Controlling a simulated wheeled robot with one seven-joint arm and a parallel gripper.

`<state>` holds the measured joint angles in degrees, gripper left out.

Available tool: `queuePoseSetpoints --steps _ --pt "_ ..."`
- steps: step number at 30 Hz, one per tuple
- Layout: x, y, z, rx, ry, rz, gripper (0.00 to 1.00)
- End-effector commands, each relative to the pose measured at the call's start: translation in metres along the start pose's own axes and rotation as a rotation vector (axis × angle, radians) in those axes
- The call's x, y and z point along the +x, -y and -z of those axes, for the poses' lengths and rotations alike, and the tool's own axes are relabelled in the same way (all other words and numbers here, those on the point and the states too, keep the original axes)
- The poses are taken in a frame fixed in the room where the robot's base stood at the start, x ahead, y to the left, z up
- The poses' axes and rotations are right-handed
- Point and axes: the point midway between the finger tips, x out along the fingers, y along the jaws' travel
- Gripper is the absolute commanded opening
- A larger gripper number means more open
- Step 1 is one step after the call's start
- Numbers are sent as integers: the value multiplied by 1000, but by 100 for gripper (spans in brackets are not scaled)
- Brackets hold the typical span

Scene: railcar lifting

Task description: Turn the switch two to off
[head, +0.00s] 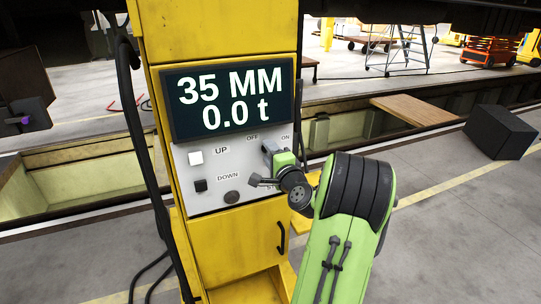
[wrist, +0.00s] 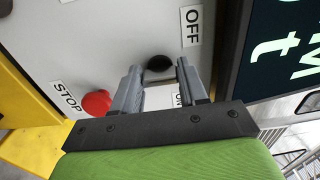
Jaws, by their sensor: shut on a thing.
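The OFF/ON switch is a small round black knob (wrist: 159,63) on the pale control panel (head: 208,204). In the wrist view it sits between the fingertips of my gripper (wrist: 158,70), which is shut on it. In the head view my gripper (head: 270,148) is at the upper right of the panel, below the OFF and ON labels, and hides the knob. In the wrist view the OFF label (wrist: 191,27) is clear, while the ON label (wrist: 180,99) is partly covered by my gripper. I cannot tell which way the knob points.
A red stop button (wrist: 96,103) is beside my gripper in the wrist view. The panel also has a white UP button (head: 195,158) and a black DOWN button (head: 200,186). A display (head: 229,97) above reads 35 MM and 0.0 t. A black cable (head: 131,110) hangs at left.

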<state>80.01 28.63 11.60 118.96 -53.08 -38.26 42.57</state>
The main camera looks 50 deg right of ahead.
Motion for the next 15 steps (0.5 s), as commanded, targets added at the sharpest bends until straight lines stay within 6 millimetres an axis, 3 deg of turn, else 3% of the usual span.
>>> queuePoseSetpoints --steps 4,5,9,15 --pt "0 -1 0 -2 0 -4 12" --pt "0 -1 0 -2 0 -4 44" --pt "0 -1 0 -1 0 -3 65" --pt "0 -1 0 0 0 -2 68"
